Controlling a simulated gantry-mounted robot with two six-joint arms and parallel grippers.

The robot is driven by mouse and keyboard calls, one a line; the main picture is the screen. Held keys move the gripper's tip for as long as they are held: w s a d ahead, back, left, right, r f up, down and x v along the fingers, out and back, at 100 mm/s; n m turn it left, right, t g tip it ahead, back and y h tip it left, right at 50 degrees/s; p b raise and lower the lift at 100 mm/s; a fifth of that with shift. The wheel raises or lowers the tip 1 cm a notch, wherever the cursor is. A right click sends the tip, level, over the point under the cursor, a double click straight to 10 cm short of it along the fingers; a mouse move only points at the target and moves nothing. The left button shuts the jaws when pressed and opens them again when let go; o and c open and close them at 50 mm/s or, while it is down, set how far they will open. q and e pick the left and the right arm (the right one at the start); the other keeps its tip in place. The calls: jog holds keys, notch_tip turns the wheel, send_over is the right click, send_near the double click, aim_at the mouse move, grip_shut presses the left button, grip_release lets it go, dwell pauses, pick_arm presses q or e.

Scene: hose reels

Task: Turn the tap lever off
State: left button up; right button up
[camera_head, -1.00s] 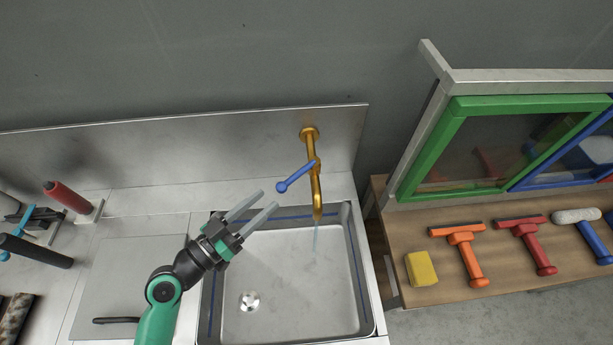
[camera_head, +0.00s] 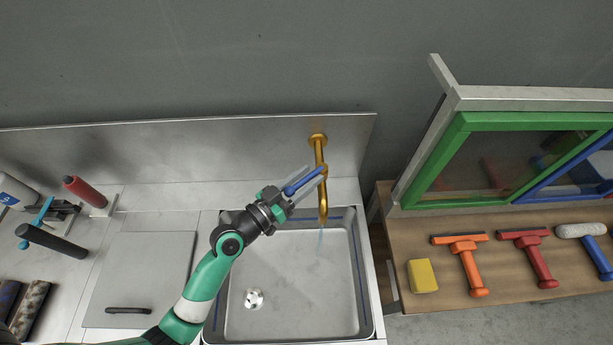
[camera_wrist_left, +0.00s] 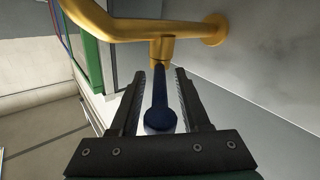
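The brass tap (camera_head: 321,180) comes out from the metal backsplash over the sink. A thin stream of water falls from its spout. Its blue lever (camera_head: 301,183) sticks out to the left of the tap, toward my left gripper (camera_head: 308,177). In the left wrist view the lever (camera_wrist_left: 160,108) lies between the two fingers of my left gripper (camera_wrist_left: 161,75), with a gap on each side. The brass tap body (camera_wrist_left: 150,27) is just beyond the fingertips. The left gripper is open around the lever. My right gripper is not in view.
The steel sink (camera_head: 361,290) lies below the tap, with a drain (camera_head: 254,299). A wooden bench (camera_head: 440,300) at right holds a yellow sponge (camera_head: 422,276), squeegees and a roller.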

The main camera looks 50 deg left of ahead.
pick_arm(q)
grip_shut()
dwell(1.2)
